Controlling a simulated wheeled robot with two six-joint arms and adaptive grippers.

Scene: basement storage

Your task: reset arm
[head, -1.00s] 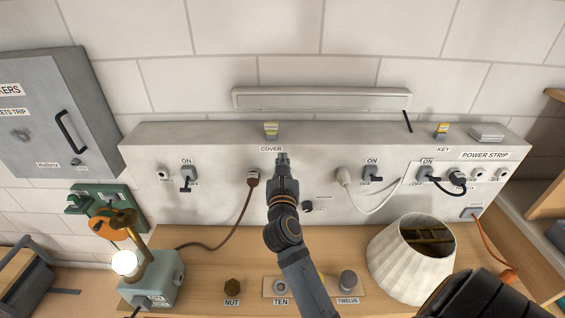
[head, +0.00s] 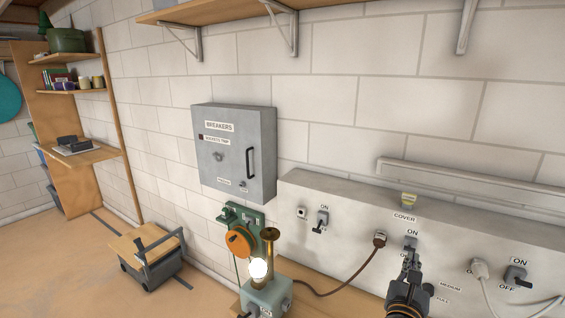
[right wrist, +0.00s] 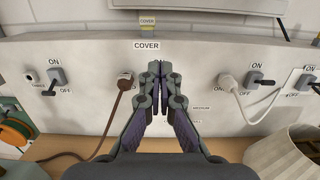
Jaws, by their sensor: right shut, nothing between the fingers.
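My right gripper (head: 411,250) is at the lower right of the head view, in front of the pale control panel (head: 345,205). It is below the COVER label (head: 404,217) and overlaps the area under an ON label. In the right wrist view my right gripper (right wrist: 160,68) has its two fingers together, pointing at the panel, with nothing between them. It hides part of the panel behind it, and I cannot tell whether it touches the panel. My left gripper is in no view.
A grey breaker box (head: 235,155) hangs on the wall. A brown-corded plug (head: 379,239) and a white-corded plug (right wrist: 229,83) sit either side of the gripper. A lit lamp (head: 258,270) stands at the panel's left end. A grey toolbox (head: 150,268) is on the floor.

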